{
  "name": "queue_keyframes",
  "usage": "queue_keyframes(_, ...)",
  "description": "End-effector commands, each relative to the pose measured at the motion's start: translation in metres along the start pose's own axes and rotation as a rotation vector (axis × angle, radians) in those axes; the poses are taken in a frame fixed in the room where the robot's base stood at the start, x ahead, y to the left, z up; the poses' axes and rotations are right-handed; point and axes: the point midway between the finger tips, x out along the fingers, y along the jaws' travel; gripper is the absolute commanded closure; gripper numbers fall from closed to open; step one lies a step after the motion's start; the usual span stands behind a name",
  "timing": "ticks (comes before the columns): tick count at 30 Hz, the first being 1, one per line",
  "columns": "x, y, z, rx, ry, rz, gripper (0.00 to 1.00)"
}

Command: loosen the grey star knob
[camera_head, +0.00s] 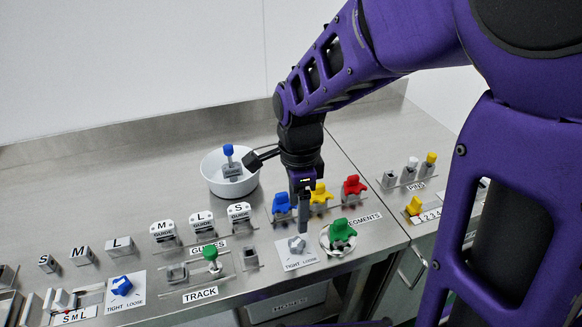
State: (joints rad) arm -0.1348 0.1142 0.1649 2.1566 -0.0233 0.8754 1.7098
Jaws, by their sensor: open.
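The grey star knob (297,244) sits on a white plate (302,263) marked TIGHT and LOOSE, near the front edge of the steel counter. My gripper (303,228) points down just above and behind the knob, and its jaws are open. The fingers overlap the knob's upper edge in this view, so I cannot tell whether they are around it or touching it. Nothing shows between the fingers.
Blue (282,204), yellow (320,196) and red (353,187) pieces stand close behind. A green piece (340,231) stands right of the knob. A white bowl (210,168) holds a blue-topped part. A blue knob (121,286) is at front left.

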Motion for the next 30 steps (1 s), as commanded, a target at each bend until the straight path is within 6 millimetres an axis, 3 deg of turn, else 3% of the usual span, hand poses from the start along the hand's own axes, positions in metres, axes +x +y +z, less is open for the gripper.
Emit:
queue_keyframes(1, 0.017, 0.0, 0.0, 0.0, 0.0, -0.001, 0.24)
queue_keyframes(15, 0.09, -0.001, 0.0, -0.001, 0.0, -0.002, 0.24)
queue_keyframes(21, 0.104, -0.001, 0.0, -0.001, 0.0, -0.002, 0.24)
queue_keyframes(30, 0.106, -0.001, 0.0, -0.001, 0.001, -0.003, 0.24)
